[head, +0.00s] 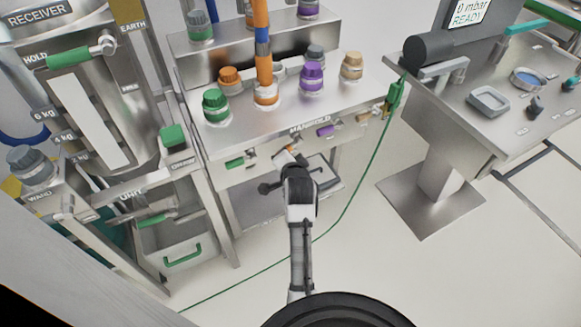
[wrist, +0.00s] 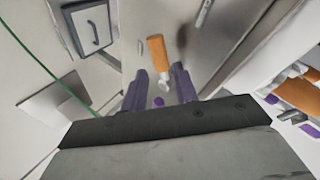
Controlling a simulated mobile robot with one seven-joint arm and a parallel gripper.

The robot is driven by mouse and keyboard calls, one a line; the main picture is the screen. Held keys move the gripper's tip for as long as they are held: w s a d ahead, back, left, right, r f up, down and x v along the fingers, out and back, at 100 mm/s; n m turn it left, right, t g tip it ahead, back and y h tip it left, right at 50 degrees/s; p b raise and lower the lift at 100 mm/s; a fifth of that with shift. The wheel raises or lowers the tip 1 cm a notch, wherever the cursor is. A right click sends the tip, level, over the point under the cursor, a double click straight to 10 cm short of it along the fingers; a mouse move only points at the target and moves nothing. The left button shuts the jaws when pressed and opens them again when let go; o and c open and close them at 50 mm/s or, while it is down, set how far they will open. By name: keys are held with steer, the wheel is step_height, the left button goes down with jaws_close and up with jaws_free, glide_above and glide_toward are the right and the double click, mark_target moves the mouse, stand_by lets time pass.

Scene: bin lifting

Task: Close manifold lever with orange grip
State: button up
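The manifold lever with the orange grip (wrist: 157,50) shows in the wrist view just past my gripper's fingertips, with its pale metal end nearest me. My gripper (wrist: 160,82) is open, with one finger to each side of the lever's metal end. I cannot tell whether either finger touches it. In the head view my gripper (head: 288,160) is at the manifold's front panel, and a small bit of orange (head: 292,149) shows by its tip; the rest of the lever there is hidden.
On the same panel are a green-grip lever (head: 235,163) to the left and a purple-grip lever (head: 325,130) to the right. A green hose (head: 352,199) runs down right of my arm. A pedestal table (head: 443,160) stands right.

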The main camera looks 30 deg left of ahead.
mark_target(290, 147)
steer(key=v, duration=0.6)
steer(key=shift+b, duration=0.4)
steer(key=shift+s, duration=0.1)
steer(key=shift+c, duration=1.2)
steer(key=f+m+y+b, duration=0.1)
steer(key=f+m, duration=0.1)
steer(key=w+f+m+y+b, duration=0.1)
steer(key=f+m+b, duration=0.1)
steer(key=f, duration=0.1)
steer(key=f+m+y+b, duration=0.1)
steer(key=f+m, duration=0.1)
steer(key=shift+w+f+m+g, duration=0.3)
steer(key=shift+w+m+g, duration=0.1)
jaws_close()
steer(key=w+d+f+m+t+y+b, duration=0.2)
steer(key=w+d+f+m+b, duration=0.15)
steer(key=m, duration=0.55)
steer(key=s+a+p+x, duration=0.1)
steer(key=p+x, duration=0.1)
steer(key=x, duration=0.8)
steer(key=shift+y, duration=0.3)
steer(key=shift+s+d+r+p, duration=0.1)
steer(key=shift+s+r+p, duration=0.2)
steer(key=shift+r, duration=0.3)
steer(key=shift+s+r+p, duration=0.35)
steer(key=shift+r, duration=0.25)
steer(key=shift+s+d+r+p, duration=0.1)
steer(key=shift+s+r+p, duration=0.2)
steer(key=shift+r, duration=0.3)
